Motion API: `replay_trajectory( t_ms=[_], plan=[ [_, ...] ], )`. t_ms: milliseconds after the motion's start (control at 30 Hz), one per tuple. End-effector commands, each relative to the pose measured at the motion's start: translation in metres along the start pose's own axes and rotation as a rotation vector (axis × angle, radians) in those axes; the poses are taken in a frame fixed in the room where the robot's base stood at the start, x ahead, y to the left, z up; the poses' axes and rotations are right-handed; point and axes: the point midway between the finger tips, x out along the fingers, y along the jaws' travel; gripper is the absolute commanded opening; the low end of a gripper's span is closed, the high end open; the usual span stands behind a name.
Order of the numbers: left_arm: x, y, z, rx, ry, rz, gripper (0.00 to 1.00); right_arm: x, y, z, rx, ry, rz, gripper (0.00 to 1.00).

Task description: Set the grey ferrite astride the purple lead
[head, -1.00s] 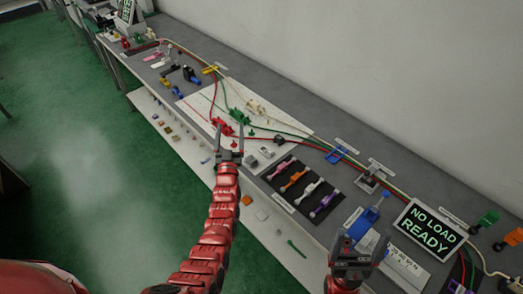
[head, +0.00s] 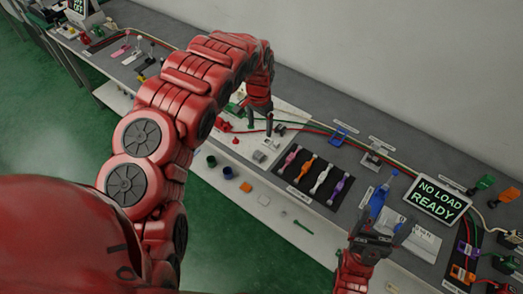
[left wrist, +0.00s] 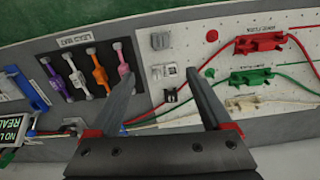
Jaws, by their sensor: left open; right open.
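The purple lead (head: 340,188) lies at the right end of a black mat in the head view, and at the mat's left end in the left wrist view (left wrist: 52,80). Small greyish blocks stand beside the mat; a grey one (left wrist: 160,41) shows in the left wrist view, with a lighter one (left wrist: 162,73) and a dark-topped one (left wrist: 171,96). I cannot tell for certain which is the grey ferrite. My left gripper (head: 260,129) is open and empty, above the bench near these blocks. My right gripper (head: 387,226) is open and empty, by the blue fixture.
The black mat (left wrist: 62,57) also holds white, orange and pink pieces. Red and green cables run along a white board (left wrist: 225,60) with red (left wrist: 259,43) and green clips. A "NO LOAD READY" display (head: 437,199) and a blue fixture (head: 379,200) stand to the right.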

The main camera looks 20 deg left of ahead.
Motion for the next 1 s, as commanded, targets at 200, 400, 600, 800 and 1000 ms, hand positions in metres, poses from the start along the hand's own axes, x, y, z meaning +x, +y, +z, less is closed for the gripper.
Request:
replay_trajectory(
  t_ms=[200,400,600,800,1000],
  plan=[
    [0.025,0.002,0.010,0.003,-0.031,0.006,0.82,-0.027,-0.001,0.005,0.000,0.000,0.000,0.91],
    [0.067,0.001,0.010,0.001,-0.027,0.005,0.82,-0.066,-0.003,0.011,0.000,0.000,0.000,0.91],
    [0.088,0.001,0.011,0.002,-0.027,0.005,0.82,-0.057,-0.003,0.010,0.000,0.001,0.000,0.91],
    [0.111,0.000,0.011,0.003,-0.025,0.004,0.82,-0.051,-0.003,0.009,0.000,0.000,0.000,0.91],
    [0.119,0.000,0.011,0.002,-0.026,0.004,0.82,-0.049,-0.002,0.008,0.000,0.000,0.000,0.91]
  ],
)
